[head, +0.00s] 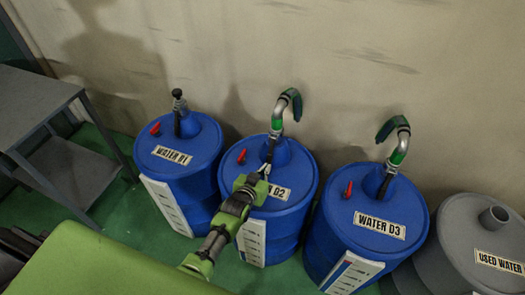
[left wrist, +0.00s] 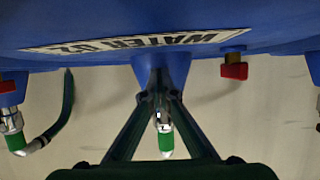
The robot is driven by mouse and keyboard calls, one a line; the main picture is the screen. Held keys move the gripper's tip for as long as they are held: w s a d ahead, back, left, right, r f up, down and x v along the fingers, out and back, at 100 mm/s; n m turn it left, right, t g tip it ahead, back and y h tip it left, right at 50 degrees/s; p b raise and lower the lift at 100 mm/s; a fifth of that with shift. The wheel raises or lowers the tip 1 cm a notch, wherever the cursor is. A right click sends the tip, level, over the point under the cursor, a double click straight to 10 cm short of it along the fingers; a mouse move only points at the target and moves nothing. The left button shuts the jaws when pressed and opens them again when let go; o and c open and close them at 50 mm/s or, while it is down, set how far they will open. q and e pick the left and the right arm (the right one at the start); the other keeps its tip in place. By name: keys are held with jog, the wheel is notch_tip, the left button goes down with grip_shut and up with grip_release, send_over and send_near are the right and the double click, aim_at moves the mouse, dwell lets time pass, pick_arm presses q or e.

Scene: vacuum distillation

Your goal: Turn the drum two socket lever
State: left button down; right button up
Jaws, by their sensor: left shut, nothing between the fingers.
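In the left wrist view, the fingertips (left wrist: 160,85) meet over the socket, and the pipe (left wrist: 166,140) shows between the fingers. Whether they touch the socket, I cannot tell. The socket's lever is not distinguishable behind the fingers. A red handle (left wrist: 234,71) sits beside the socket. My right gripper is not in view.
A grey USED WATER drum (head: 455,235) is at the right. A grey shelf table (head: 35,100) is at the left. The wall is close behind.

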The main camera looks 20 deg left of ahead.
pick_arm(q)
jog(key=v, duration=1.2)
jog(key=shift+s, duration=0.15)
jog(key=s+r+m+g, duration=0.3)
jog(key=s+g, duration=0.7)
jog(key=s, duration=1.4)
notch_tip(320, 180, down, 26)
jog(key=s+n+g, duration=0.1)
jog(key=s, duration=0.2)
jog(key=s+a+f+g+p, duration=0.1)
jog(key=s+a+f, duration=0.2)
jog(key=s+f, duration=1.1)
jog(key=shift+s+a+f, duration=0.2)
jog(key=shift+s, duration=0.75)
